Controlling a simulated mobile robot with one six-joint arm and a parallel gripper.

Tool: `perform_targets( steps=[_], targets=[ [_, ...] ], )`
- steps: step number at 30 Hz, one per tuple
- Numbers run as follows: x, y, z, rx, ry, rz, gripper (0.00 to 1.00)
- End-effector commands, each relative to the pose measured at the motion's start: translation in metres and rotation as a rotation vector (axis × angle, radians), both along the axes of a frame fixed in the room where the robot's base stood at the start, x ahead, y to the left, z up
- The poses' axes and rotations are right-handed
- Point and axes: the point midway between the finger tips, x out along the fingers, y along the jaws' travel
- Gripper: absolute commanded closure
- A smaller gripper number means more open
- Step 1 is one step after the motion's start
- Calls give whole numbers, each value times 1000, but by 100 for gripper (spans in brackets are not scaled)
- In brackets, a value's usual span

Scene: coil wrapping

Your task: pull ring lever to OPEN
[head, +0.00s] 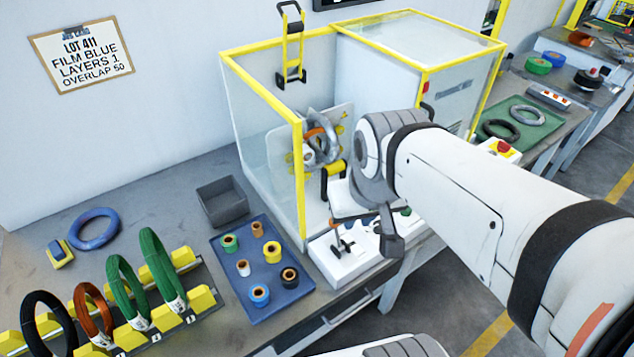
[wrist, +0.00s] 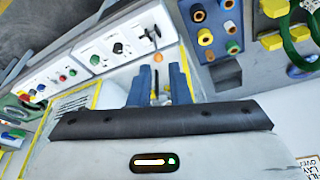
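The fingers look apart from the lever. In the head view my gripper (head: 390,238) is right of the lever, and its fingertips are hard to make out.
The yellow-framed wrapping machine (head: 303,180) with a metal ring (head: 325,150) stands behind the panel. A blue tray (head: 262,285) of small rolls lies left of it, near a grey bin (head: 222,202) and a coil rack (head: 150,335). Other panel knobs (wrist: 95,60) sit close by.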

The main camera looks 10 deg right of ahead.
Motion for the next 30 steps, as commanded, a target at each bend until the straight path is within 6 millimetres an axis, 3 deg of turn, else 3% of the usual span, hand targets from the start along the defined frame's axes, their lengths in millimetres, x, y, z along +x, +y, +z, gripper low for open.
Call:
perform_targets(
  steps=[6,21,30],
  targets=[
    [28,0,-15,-8,37,82,100],
    [151,-6,-93,-11,149,459,100],
    [180,-9,-117,-5,166,555,100]
  ],
)
